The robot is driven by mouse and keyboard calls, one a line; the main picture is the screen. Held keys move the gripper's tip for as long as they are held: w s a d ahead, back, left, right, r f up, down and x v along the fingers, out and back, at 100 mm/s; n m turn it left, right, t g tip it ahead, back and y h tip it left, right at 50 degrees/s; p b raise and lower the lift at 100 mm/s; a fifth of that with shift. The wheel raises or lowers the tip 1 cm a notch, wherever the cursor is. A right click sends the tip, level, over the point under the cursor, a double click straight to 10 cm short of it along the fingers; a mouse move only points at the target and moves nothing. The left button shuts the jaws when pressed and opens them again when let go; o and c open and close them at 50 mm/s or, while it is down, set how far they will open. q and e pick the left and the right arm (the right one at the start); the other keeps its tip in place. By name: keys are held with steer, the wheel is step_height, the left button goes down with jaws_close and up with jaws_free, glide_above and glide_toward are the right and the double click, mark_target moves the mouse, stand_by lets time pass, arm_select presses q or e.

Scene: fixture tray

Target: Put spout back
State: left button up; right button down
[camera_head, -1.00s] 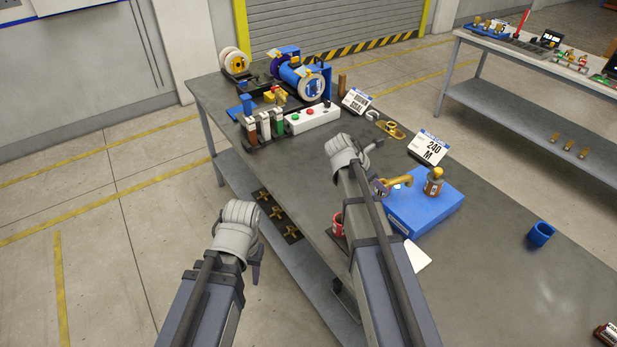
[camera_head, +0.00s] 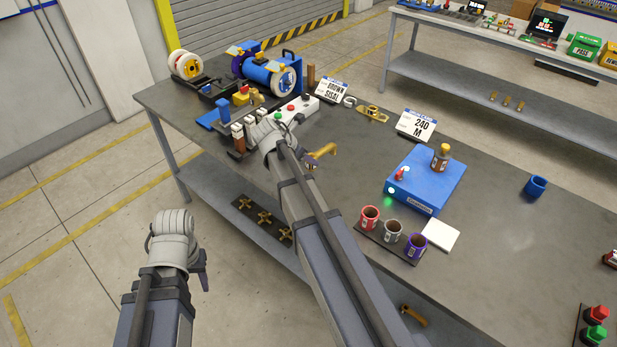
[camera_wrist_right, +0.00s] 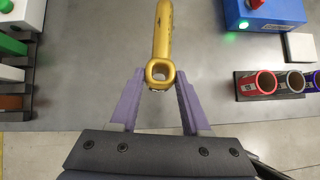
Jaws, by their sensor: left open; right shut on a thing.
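The spout is a brass-coloured bent tube (camera_head: 325,153), held off my right gripper (camera_head: 307,160) above the bench. In the right wrist view the spout (camera_wrist_right: 163,32) stands between the two purple fingers, its hollow round end facing the camera. My right gripper (camera_wrist_right: 160,85) is shut on it; the exact contact is hard to see. My left gripper (camera_head: 203,272) is open and empty, out over the floor left of the bench.
A blue box (camera_head: 425,180) with a green light and a brown bottle stands right of the spout. In front are several cups on a dark tray (camera_head: 373,236) and a white tile (camera_head: 440,235). A brass plate (camera_head: 372,114) lies behind. Bench right of the box is mostly clear.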

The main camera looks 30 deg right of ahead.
steer(key=shift+n+t, duration=0.4)
steer(key=shift+n, duration=0.3)
steer(key=f+b, duration=0.2)
steer(key=w+d+f+b, duration=0.1)
steer(key=f+b, duration=0.1)
steer(key=w+f+b, duration=0.1)
steer(key=f+b, duration=0.1)
steer(key=f, duration=0.1)
steer(key=shift+w+d, duration=0.15)
steer(key=shift+w, duration=0.1)
steer(key=shift+b, duration=0.4)
step_height(320, 180, down, 4)
steer(key=b, duration=0.3)
steer(key=shift+r, duration=0.2)
steer(key=shift+f+b, duration=0.15)
steer(key=shift+b, duration=0.2)
steer(key=shift+c, duration=1.8)
jaws_free()
